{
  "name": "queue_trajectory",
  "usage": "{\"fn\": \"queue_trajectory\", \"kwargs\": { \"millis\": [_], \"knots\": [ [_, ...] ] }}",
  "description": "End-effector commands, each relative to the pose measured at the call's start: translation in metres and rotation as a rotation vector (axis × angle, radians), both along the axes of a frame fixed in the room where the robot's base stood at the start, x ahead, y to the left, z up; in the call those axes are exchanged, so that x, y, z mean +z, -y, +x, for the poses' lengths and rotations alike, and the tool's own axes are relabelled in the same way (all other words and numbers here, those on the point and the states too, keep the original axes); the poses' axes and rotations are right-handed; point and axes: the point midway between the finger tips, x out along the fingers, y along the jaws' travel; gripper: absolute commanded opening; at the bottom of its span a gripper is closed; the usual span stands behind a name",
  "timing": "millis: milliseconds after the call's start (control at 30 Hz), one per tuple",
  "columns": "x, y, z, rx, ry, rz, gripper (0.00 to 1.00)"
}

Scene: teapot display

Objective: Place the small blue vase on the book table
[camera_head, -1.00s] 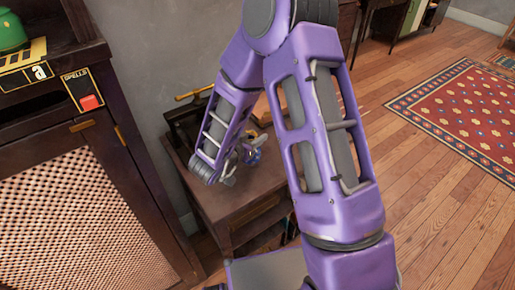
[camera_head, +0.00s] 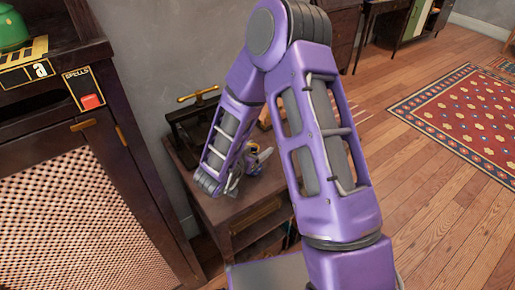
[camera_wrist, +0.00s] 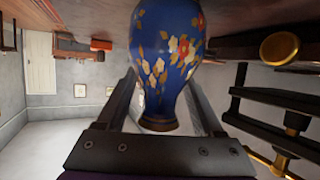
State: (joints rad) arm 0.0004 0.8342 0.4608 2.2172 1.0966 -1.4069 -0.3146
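The small blue vase (camera_wrist: 172,45) has red, white and gold flowers and a brown ring at its narrow end. In the wrist view it fills the upper middle, its top end cut off by the frame. In the head view only a little blue of it (camera_head: 254,167) shows over the small dark wooden table (camera_head: 222,209), beside my gripper (camera_head: 251,171). My gripper also shows in the wrist view (camera_wrist: 163,78), its fingers spread wide on either side of the vase. The fingers look open; contact at the tips is hard to see. The vase's foot is hidden.
A dark cabinet (camera_head: 75,195) with a woven front stands close on the left. A dark object with a gold handle (camera_head: 198,95) sits at the table's back; its gold knob (camera_wrist: 279,48) is near the vase in the wrist view. Open floor (camera_head: 440,235) lies right.

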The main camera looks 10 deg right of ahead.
Motion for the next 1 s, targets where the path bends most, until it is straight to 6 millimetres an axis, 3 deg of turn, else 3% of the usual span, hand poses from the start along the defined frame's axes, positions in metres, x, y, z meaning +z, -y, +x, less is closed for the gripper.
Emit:
{"fn": "queue_trajectory", "kwargs": {
  "millis": [267, 700, 1000],
  "knots": [
    [0.006, -0.005, -0.004, 0.003, 0.001, 0.000, 0.69],
    [0.040, -0.059, -0.066, 0.005, 0.001, -0.001, 0.69],
    [0.048, -0.073, -0.084, 0.000, -0.001, 0.000, 0.69]
  ]
}}
